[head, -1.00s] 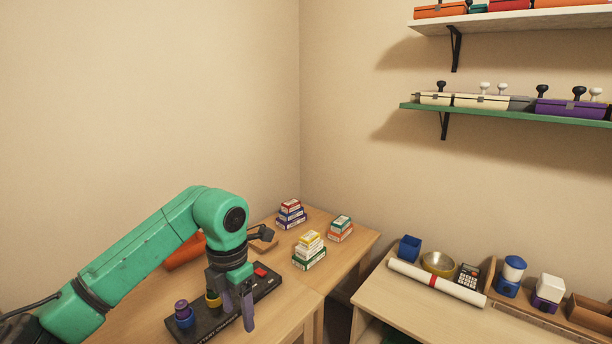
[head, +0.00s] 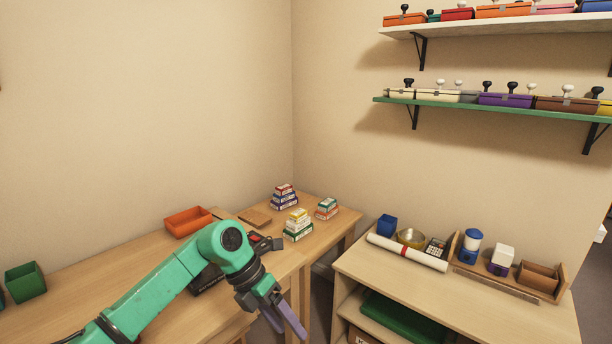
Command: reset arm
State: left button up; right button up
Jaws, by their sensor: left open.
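My left arm comes in from the lower left. My left gripper (head: 284,322) hangs at the front edge of the left desk, its purple fingers pointing down and to the right. It is open, with nothing seen between its fingers. The black tray (head: 203,281) on the desk is mostly hidden behind my arm. My right gripper is not in view.
An orange bin (head: 188,221), a green bin (head: 25,282) and stacked small boxes (head: 298,226) stand on the left desk (head: 100,268). Wall shelves (head: 490,107) hang above.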

pick_arm(q)
jog(key=w+d+f+n+t+h, duration=0.1)
jog(key=w+d+n+t+h, duration=0.15)
jog(key=d+n+h, duration=0.45)
jog(key=w+a+f+n+t+h, duration=0.1)
jog(key=w+a+f+n+t, duration=0.6)
jog(key=n, duration=0.3)
jog(key=s+a+f+n+t+y, duration=0.2)
jog(key=a+f+n+y, duration=0.3)
jog(key=f, duration=0.5)
jog(key=s+a+f+n+t+y, duration=0.25)
jog(key=a+f+n, duration=0.4)
jog(key=f, duration=0.45)
jog(key=s+a+f+n+g+y+p, duration=0.1)
jog(key=s+a+f+n+g+y, duration=0.2)
jog(key=s+f, duration=0.5)
jog(key=s+a+f+n+g+y, duration=0.2)
jog(key=s+a+f+n, duration=0.2)
jog(key=s+f, duration=0.35)
jog(key=s+a+f+n+g, duration=0.1)
jog(key=s+f+n+g, duration=0.1)
jog(key=s, duration=1.1)
jog(key=s+a+f+n+g+y, duration=0.1)
jog(key=s+f, duration=0.5)
jog(key=s, duration=0.8)
jog(key=a+n+g, duration=0.1)
jog(key=n+g, duration=0.1)
jog(key=g, duration=0.1)
jog(key=shift+s+f+g, duration=0.3)
jog(key=shift+g, duration=0.1)
